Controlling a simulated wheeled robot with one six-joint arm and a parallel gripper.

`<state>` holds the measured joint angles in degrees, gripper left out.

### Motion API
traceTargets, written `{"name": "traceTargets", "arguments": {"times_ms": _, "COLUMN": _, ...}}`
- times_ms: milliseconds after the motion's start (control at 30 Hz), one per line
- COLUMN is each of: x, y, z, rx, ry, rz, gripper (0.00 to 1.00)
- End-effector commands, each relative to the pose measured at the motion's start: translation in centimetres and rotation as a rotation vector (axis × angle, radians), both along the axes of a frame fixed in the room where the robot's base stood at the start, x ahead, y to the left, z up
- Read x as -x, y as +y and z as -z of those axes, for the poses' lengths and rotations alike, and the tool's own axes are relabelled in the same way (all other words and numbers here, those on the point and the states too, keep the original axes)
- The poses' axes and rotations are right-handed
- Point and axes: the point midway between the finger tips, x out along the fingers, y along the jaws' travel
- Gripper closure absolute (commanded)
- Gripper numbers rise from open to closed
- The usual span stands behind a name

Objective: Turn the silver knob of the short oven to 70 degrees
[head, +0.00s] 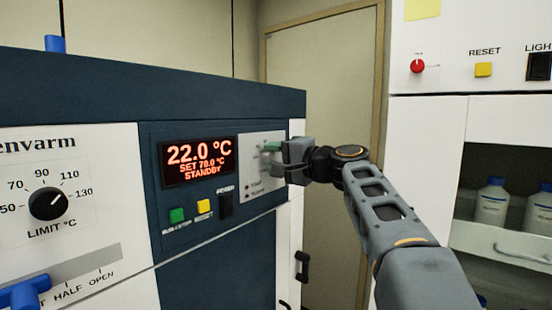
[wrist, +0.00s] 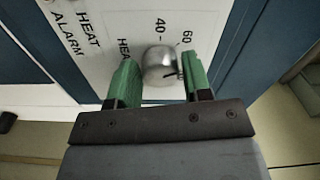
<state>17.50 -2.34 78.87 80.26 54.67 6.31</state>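The short oven (head: 218,258) is dark blue with a white panel. Its red display (head: 199,161) reads 22.0 °C, SET 70.0 °C, STANDBY. The silver knob (wrist: 158,65) is round, with a dark mark on its right side, and shows in the wrist view near the printed 40 and 60. In the head view it is hidden behind my gripper (head: 272,148). In the wrist view the green fingers of my gripper (wrist: 161,79) stand on either side of the knob, very close to it. Whether they press on it I cannot tell.
A black limit dial (head: 48,204), a green button (head: 177,215), a yellow button (head: 204,206) and a black switch (head: 226,205) are on the oven front. A blue handle (head: 28,293) sits lower left. A white cabinet (head: 423,150) with bottles stands at right.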

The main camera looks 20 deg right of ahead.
Motion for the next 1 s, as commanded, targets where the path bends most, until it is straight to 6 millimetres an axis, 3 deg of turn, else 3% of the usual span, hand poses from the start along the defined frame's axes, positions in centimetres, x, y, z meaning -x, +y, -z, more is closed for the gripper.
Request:
{"name": "traceTargets", "arguments": {"times_ms": 200, "x": 0.0, "y": 0.0, "z": 0.0, "rx": 0.0, "ry": 0.0, "rz": 0.0, "gripper": 0.37}}
{"name": "traceTargets", "arguments": {"times_ms": 533, "x": 0.7, "y": -0.6, "z": 0.1, "rx": 0.001, "ry": -0.002, "rz": 0.004, "gripper": 0.37}}
{"name": "traceTargets", "arguments": {"times_ms": 1000, "x": 7.8, "y": -5.9, "z": 0.3, "rx": 0.001, "ry": -0.001, "rz": 0.006, "gripper": 0.37}}
